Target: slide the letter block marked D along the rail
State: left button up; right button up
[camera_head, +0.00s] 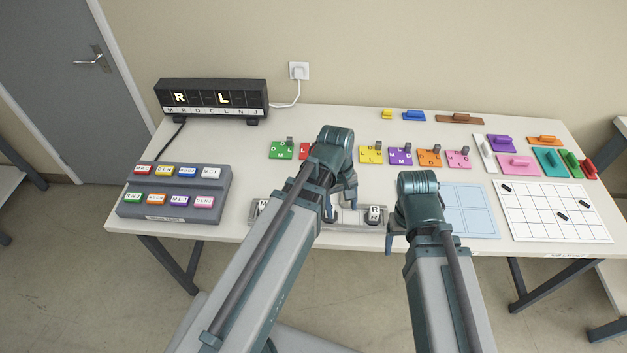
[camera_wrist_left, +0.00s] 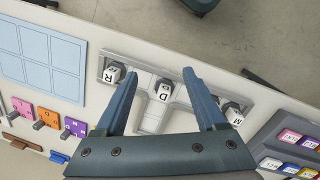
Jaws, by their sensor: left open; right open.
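The grey rail (camera_head: 357,227) lies at the table's front edge, with a branch (camera_wrist_left: 152,122) showing in the left wrist view. The white D block (camera_wrist_left: 163,91) sits mid-rail between the R block (camera_wrist_left: 112,74) and the M block (camera_wrist_left: 233,114). In the head view my left arm hides D, while R (camera_head: 375,213) shows to its right. My left gripper (camera_head: 340,208) is open above the rail. In its wrist view, D appears between the spread fingers (camera_wrist_left: 160,74), with gaps on both sides; height is unclear. My right gripper (camera_head: 397,244) is open and empty, just right of the rail.
A dark display (camera_head: 212,99) lit with R and L stands at the back left. A grey button box (camera_head: 175,193) is left of the rail. Coloured lettered tiles (camera_head: 371,155) lie behind it. A blue mat (camera_head: 468,210) and a white grid sheet (camera_head: 553,212) lie right.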

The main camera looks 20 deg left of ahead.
pick_arm(q)
jog(key=w+a+f+n+t+h+b, duration=0.1)
jog(key=w+a+f+n+h+b, duration=0.1)
jog(key=w+a+n, duration=0.5)
jog(key=a+f+n+b, duration=0.1)
jog(key=a+n+b, duration=0.1)
jog(key=n, duration=0.4)
jog(key=shift+a+t+h, duration=0.3)
jog(key=shift+a+h, duration=0.1)
jog(key=shift+a, duration=0.3)
jog(key=shift+w, duration=0.1)
jog(key=b+x, duration=1.1)
jog(key=x, duration=0.1)
jog(key=shift+a, duration=0.1)
jog(key=shift+b+x, duration=0.9)
grip_shut()
